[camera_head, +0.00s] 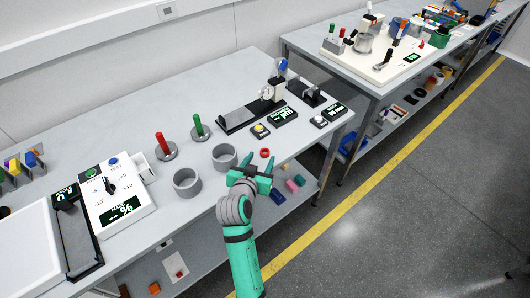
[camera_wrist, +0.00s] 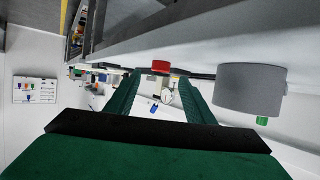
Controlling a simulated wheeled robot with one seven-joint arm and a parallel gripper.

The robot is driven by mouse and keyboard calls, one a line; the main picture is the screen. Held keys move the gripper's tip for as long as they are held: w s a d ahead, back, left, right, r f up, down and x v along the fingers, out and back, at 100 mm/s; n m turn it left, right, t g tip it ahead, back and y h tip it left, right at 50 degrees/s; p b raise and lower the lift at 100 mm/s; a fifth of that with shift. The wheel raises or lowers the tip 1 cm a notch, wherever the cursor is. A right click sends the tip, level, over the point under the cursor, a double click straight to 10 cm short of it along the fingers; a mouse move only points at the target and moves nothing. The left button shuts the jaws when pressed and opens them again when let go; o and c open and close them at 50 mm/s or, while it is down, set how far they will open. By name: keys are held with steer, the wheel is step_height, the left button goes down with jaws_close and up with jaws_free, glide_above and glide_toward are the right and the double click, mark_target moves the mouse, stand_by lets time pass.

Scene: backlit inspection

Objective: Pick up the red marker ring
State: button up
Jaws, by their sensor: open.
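The red marker ring (camera_head: 265,153) lies on the grey bench top near its front edge, just beyond my gripper (camera_head: 254,172) in the head view. My gripper is open and empty, its teal fingers apart at the bench's front edge. In the wrist view, which looks upside down, the ring (camera_wrist: 160,67) shows in the gap between the far ends of the fingers (camera_wrist: 160,82). The ring appears beyond the fingertips and not touched by them.
A grey cup (camera_head: 224,157) stands close left of the ring, and a second grey cup (camera_head: 187,182) farther left. Red (camera_head: 162,144) and green (camera_head: 198,126) pegs stand behind them. A small box with a yellow button (camera_head: 260,130) sits behind the ring. Bench right of the ring is clear.

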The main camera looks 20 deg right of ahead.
mark_target(265, 150)
steer(key=shift+x, duration=2.7)
steer(key=shift+c, duration=0.4)
steer(key=c, duration=1.1)
steer(key=shift+o, duration=0.2)
steer(key=shift+r, duration=0.1)
